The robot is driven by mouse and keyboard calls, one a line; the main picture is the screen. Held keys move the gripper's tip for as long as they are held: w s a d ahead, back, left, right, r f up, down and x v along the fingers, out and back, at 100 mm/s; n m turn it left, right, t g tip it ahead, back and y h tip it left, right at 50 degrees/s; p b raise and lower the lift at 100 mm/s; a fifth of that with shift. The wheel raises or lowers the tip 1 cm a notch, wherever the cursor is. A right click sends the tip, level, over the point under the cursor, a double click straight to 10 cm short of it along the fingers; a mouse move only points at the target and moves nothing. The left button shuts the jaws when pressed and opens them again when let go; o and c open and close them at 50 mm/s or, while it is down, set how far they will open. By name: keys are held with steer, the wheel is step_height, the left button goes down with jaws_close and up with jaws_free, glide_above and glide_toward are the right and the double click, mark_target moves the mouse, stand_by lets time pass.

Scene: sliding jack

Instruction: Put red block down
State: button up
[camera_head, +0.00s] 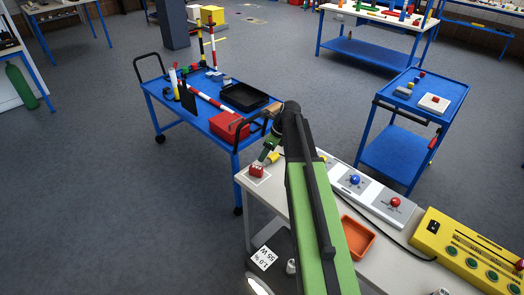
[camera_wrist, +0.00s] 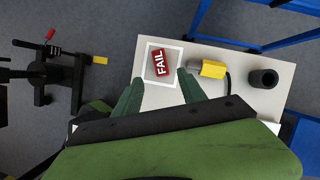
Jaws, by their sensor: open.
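The red block (camera_head: 257,170) sits on a white-bordered grey square (camera_wrist: 151,73) at the corner of the white table. In the wrist view the red block (camera_wrist: 160,63) shows a white "FAIL" label and lies slightly turned inside the border. My gripper (camera_wrist: 160,76) is open, with one green finger on each side just short of the block in the picture. Gaps show between the block and both fingers. In the head view my gripper (camera_head: 267,152) is just above and beside the block; its fingertips are small there.
A yellow connector (camera_wrist: 211,69) and a dark cylinder (camera_wrist: 263,79) stand right of the square. The table also holds a blue button (camera_head: 355,180), a red button (camera_head: 396,202), an orange tray (camera_head: 358,238) and a yellow control box (camera_head: 470,251). A blue cart (camera_head: 196,115) stands close behind.

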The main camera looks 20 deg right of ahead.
steer(key=s+a+f+n+g+h, duration=0.1)
steer(key=s+a+n+g+h, duration=0.2)
steer(key=s+a+n, duration=1.5)
steer(key=n, duration=0.9)
steer(key=shift+a+f, duration=0.15)
steer(key=shift+a, duration=0.15)
steer(key=shift+c, duration=0.2)
